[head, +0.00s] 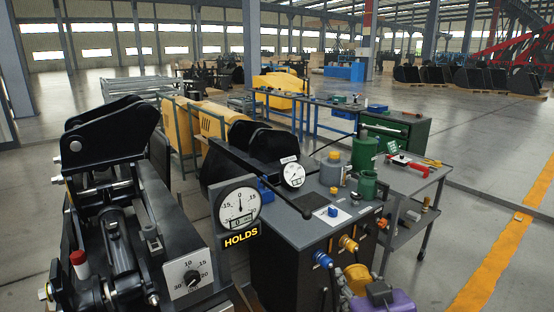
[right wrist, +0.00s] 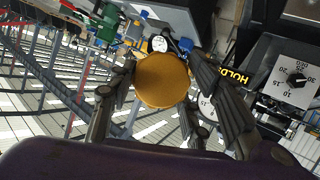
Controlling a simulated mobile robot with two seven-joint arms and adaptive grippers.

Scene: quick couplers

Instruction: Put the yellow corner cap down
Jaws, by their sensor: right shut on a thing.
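The yellow corner cap (right wrist: 162,80) is a round, orange-yellow piece between the fingers of my right gripper (right wrist: 160,92) in the right wrist view. The fingers are shut on it from both sides. In the head view my right gripper (head: 364,284) is at the lower edge, low in front of the dark cabinet, with a purple body behind it. The cap (head: 356,275) shows there as a yellow-orange patch beside the fingers. I cannot tell whether it touches anything else. My left gripper is not in view.
The grey bench top (head: 305,229) carries a gauge (head: 293,174), a blue cap on a white sheet (head: 333,211) and green parts. Blue (head: 321,258) and yellow (head: 348,243) couplers stick out of its front. A side cart (head: 410,178) stands right. A black coupler machine (head: 115,200) fills the left.

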